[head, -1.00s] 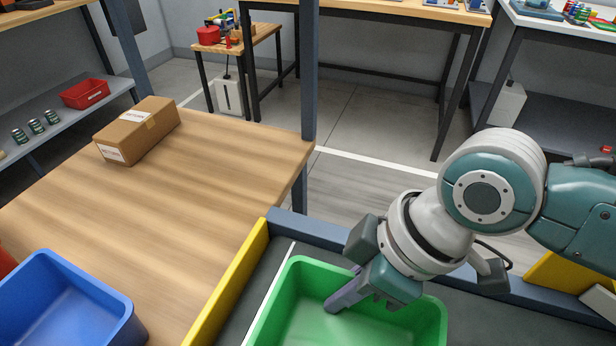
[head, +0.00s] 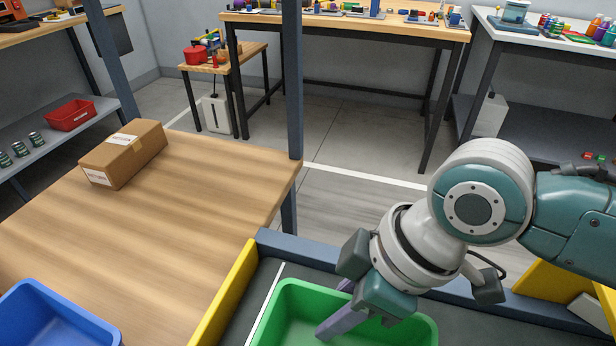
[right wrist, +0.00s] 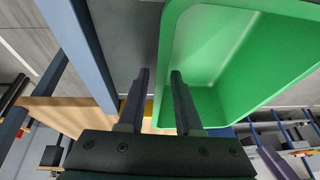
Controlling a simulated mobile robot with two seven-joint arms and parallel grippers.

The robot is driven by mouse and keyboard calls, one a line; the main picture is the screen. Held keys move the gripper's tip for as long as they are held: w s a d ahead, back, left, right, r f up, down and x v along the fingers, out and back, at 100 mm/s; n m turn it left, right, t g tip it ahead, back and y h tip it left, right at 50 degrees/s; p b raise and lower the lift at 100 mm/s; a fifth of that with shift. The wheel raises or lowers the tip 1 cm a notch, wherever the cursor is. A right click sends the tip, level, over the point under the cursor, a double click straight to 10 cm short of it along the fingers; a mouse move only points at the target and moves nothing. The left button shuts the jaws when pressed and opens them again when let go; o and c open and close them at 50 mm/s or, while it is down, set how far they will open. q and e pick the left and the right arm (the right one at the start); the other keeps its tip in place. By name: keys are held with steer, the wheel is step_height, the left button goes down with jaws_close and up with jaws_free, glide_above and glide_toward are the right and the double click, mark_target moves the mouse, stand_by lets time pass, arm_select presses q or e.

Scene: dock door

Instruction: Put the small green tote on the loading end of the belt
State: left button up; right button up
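The small green tote (head: 290,300) sits on the dark belt (head: 330,276) near the belt's yellow end piece, partly cut off by the bottom edge in the head view. My right gripper (head: 340,308) is at the tote's far rim, with one finger over the tote's inside. In the right wrist view the tote (right wrist: 215,50) fills the upper right. The two fingers (right wrist: 160,100) stand apart near its wall, with a visible gap between them, and do not appear closed on it. The tote's near side is out of view. My left gripper is not in view.
A yellow end piece (head: 226,295) and a blue-grey rail (head: 330,250) border the belt. To the left, a wooden table (head: 190,205) carries a cardboard box (head: 123,153). A blue tote (head: 55,320) is at the lower left. A blue-grey post (head: 292,80) rises by the table's corner.

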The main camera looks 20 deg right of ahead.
steer(key=p+v, duration=0.3)
steer(key=v, duration=0.8)
steer(key=s+d+m+t+h, duration=0.1)
steer(key=s+d+m+h, duration=0.3)
steer(key=s+m, duration=0.5)
steer(key=shift+s+d+r+t, duration=0.3)
steer(key=shift+s+d+t, duration=0.1)
steer(key=shift+s+d, duration=0.25)
